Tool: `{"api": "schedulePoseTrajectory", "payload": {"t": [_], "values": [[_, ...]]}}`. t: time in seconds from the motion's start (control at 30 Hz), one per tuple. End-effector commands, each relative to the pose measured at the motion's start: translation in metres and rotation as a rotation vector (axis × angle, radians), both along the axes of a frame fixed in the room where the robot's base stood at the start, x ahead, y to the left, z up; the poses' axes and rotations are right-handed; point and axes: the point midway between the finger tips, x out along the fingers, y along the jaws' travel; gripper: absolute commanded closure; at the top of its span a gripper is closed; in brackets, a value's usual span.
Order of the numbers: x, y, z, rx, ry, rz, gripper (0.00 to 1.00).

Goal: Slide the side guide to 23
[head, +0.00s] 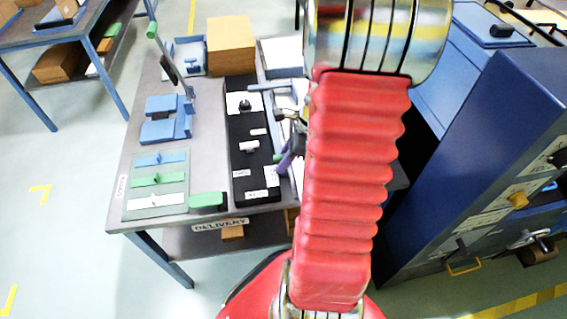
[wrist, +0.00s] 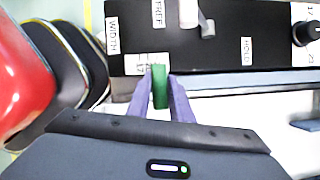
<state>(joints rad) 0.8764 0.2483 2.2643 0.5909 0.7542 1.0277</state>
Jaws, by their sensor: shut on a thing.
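My gripper (wrist: 162,80) shows in the wrist view with two purple fingers closed on an upright green tab (wrist: 160,88). I cannot tell whether the tab is part of the side guide. In the head view a purple finger (head: 290,156) shows at the right side of the black panel (head: 236,145); my arm hides part of the area beside it.
On the panel are a white lever (wrist: 206,22) between FREE and HOLD labels, and a black knob (wrist: 304,34). A green block (head: 207,201) and a mat with three slats (head: 158,182) lie left on the table. A blue cabinet (head: 470,150) stands at right.

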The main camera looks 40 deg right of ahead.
Motion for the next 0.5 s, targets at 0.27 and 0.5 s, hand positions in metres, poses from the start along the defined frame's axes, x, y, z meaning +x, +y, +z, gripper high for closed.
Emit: {"api": "schedulePoseTrajectory", "payload": {"t": [0.27, 0.5], "values": [[0.0, -0.0006, 0.0006, -0.001, -0.001, -0.005, 0.73], [-0.0004, -0.0002, 0.0003, 0.0, 0.0, -0.003, 0.64]]}}
